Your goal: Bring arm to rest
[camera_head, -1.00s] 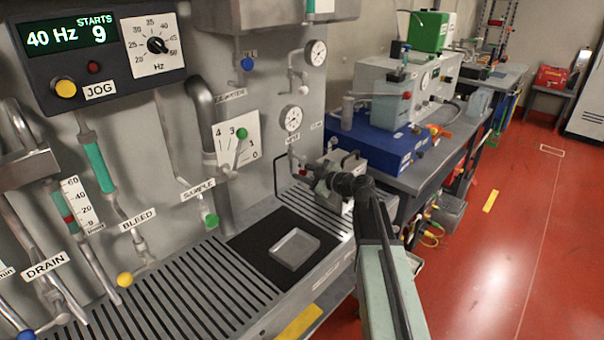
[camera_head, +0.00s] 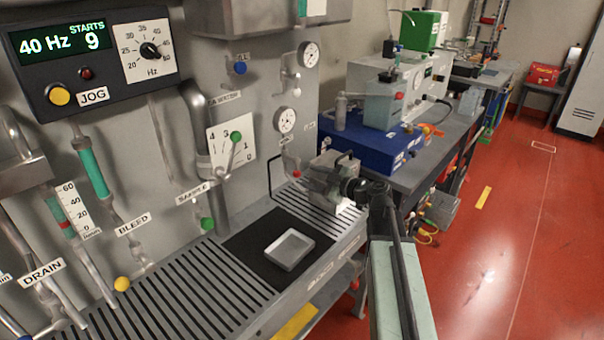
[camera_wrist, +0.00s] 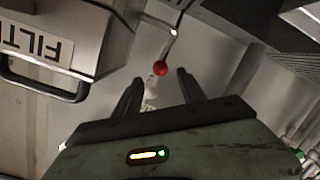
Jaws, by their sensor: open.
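My arm (camera_head: 392,270) reaches from the bottom of the head view toward the bench, its dark wrist beside a grey box with a handle (camera_head: 328,180). In the wrist view my gripper (camera_wrist: 160,77) is open, with two dark fingers apart and nothing held between them. A red ball knob (camera_wrist: 160,68) on a thin rod appears between and beyond the fingertips; I cannot tell its distance. The box marked FILT (camera_wrist: 70,40), with a dark handle, is left of the fingers. In the head view the fingers cannot be made out.
The grey panel with gauges, valves and a JOG control box (camera_head: 95,60) stands at left. A small metal tray (camera_head: 290,250) lies on a black mat on the slotted bench. A blue case (camera_head: 370,142) stands behind. The red floor (camera_head: 500,240) at right is clear.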

